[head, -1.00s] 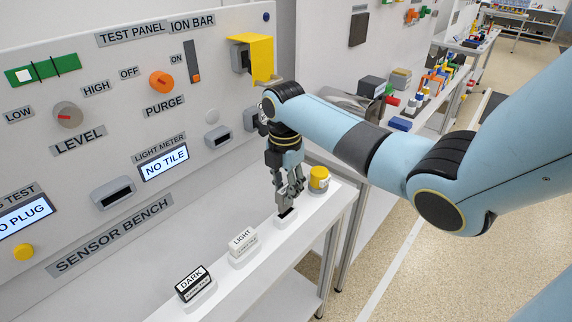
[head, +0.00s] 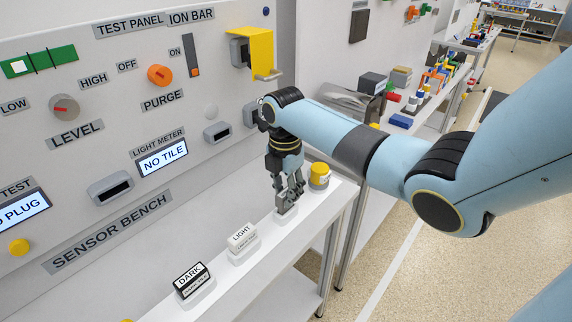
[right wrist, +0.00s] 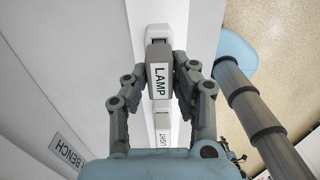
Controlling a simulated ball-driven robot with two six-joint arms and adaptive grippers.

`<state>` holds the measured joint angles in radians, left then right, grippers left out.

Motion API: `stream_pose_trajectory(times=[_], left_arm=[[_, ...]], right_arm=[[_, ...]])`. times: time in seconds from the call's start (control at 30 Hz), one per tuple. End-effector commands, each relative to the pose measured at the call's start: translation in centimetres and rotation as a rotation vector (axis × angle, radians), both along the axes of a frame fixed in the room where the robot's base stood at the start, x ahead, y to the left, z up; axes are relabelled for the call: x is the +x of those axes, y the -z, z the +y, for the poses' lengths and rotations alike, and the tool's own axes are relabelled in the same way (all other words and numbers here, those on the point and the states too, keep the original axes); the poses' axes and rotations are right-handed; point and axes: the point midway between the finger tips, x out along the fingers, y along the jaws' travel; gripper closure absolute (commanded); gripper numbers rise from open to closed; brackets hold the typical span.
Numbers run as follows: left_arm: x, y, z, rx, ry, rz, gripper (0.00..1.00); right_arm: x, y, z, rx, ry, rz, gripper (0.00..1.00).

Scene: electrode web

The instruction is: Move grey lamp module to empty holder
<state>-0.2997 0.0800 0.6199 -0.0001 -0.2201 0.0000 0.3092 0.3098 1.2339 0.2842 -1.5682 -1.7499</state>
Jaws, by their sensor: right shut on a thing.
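My right gripper (head: 288,204) points down over the shelf at the front of the test panel, right at a small white holder (head: 285,213). In the right wrist view its two fingers (right wrist: 160,75) are closed on both sides of a grey module labelled LAMP (right wrist: 160,82). In the head view the fingers mostly hide the module. I cannot tell how deep the module sits in the holder, or whether it touches it. My left gripper is not in view.
Left along the white shelf (head: 334,208) stand the LIGHT tile (head: 242,238) and the DARK tile (head: 190,280) in holders. A yellow-topped piece (head: 319,174) stands close right of the gripper. The panel has open sockets (head: 110,189) and a yellow bracket (head: 261,52).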

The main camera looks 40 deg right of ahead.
Motion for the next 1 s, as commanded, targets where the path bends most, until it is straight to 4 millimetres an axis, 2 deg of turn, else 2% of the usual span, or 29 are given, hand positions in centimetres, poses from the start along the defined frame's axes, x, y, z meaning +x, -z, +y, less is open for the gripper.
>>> stream_pose_trajectory(times=[0.63,0.67,0.7,0.87,1.0], left_arm=[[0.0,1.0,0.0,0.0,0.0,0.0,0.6],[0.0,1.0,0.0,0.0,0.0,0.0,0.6],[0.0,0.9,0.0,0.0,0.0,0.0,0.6],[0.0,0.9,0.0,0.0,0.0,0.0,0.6],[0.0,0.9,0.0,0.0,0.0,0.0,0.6]], right_arm=[[0.0,1.7,0.0,0.0,0.0,0.0,1.0],[0.0,1.6,0.0,0.0,0.0,0.0,0.73],[0.0,1.6,0.0,0.0,0.0,0.0,0.67],[0.0,1.6,0.0,0.0,0.0,0.0,0.48],[0.0,1.6,0.0,0.0,0.0,0.0,0.48]])
